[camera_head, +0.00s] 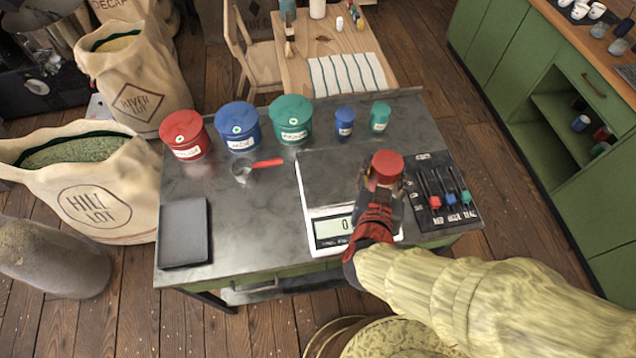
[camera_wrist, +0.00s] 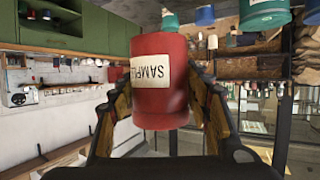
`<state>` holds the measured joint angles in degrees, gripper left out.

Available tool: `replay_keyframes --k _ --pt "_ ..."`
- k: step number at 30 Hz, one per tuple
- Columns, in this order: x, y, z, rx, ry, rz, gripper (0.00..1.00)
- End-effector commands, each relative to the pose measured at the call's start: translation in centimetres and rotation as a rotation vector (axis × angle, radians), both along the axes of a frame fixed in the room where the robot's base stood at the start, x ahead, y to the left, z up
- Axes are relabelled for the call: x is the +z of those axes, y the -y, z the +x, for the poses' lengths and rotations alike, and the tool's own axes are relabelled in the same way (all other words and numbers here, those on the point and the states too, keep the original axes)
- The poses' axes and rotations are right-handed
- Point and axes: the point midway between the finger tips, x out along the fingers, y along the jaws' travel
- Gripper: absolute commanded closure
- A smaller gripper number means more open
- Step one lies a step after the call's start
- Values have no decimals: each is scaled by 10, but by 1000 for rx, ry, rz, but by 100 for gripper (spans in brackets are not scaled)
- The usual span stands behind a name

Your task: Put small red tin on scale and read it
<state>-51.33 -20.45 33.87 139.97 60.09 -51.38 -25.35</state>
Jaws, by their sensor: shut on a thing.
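The small red tin (camera_head: 387,166) is between the fingers of my gripper (camera_head: 383,184), which is shut on it. In the wrist view the tin (camera_wrist: 158,110) is upside down in the picture, and its label reads "SAMPL…". My gripper's fingers (camera_wrist: 160,108) stand on either side of it. The white scale (camera_head: 308,205) lies on the dark table, with its display (camera_head: 334,228) at the front showing a 0; the rest is partly hidden by my gripper. The tin is over the right part of the scale plate; whether it touches the plate I cannot tell.
Large red (camera_head: 185,135), blue (camera_head: 238,127) and teal (camera_head: 290,120) tins, plus small blue (camera_head: 344,122) and teal (camera_head: 380,117) ones, line the table's back. A red-handled scoop (camera_head: 256,166) and dark tray (camera_head: 185,232) lie left.

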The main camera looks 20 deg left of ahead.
Motion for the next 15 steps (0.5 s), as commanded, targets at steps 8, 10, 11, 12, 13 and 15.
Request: replay_keyframes --k 8,10,11,12,13,15 --pt "-23 -30 24 0 0 -3 82" --pt "-30 -43 34 1 1 -2 82" --pt "-33 -49 38 1 1 -2 82" --pt "-37 -56 43 1 1 -2 82" --pt "-40 -61 47 0 1 -2 82" --pt "-47 -73 56 -1 1 -1 82"
